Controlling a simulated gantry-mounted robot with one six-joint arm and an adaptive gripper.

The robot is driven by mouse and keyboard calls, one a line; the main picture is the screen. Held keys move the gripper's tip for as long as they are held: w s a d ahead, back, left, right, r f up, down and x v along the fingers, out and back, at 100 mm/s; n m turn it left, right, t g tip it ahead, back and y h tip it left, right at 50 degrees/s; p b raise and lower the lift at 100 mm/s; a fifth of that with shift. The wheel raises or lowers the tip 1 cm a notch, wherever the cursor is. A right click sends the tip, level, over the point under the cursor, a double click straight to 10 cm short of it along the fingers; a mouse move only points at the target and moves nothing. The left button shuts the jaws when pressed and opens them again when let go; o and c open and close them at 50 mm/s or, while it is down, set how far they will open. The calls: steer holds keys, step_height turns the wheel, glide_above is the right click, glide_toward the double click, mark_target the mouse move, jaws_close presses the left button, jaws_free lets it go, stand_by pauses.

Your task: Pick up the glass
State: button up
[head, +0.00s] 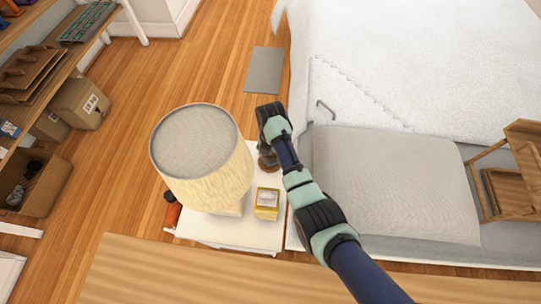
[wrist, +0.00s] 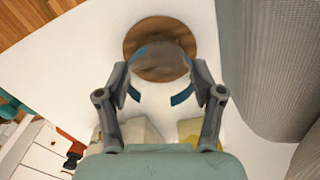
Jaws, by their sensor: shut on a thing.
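The glass (wrist: 160,55) is a see-through, greyish shape at the top middle of the wrist view, over a round brown wooden coaster (wrist: 133,42). My gripper (wrist: 162,82) has a finger on each side of the glass and is shut on it. I cannot tell whether the glass still touches the coaster. In the head view my gripper comes down over the white nightstand (head: 232,232), and the brown coaster and glass show only partly beneath it.
A large lamp with a cream shade (head: 205,172) stands close left of my gripper. A yellow box (head: 267,205) sits on the nightstand's front part. The bed with a grey pillow (head: 390,180) lies to the right. A wooden chair-like piece (head: 510,180) is at far right.

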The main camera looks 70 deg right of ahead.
step_height(320, 180, up, 20)
steer(key=p, duration=0.9)
steer(key=shift+p, duration=0.4)
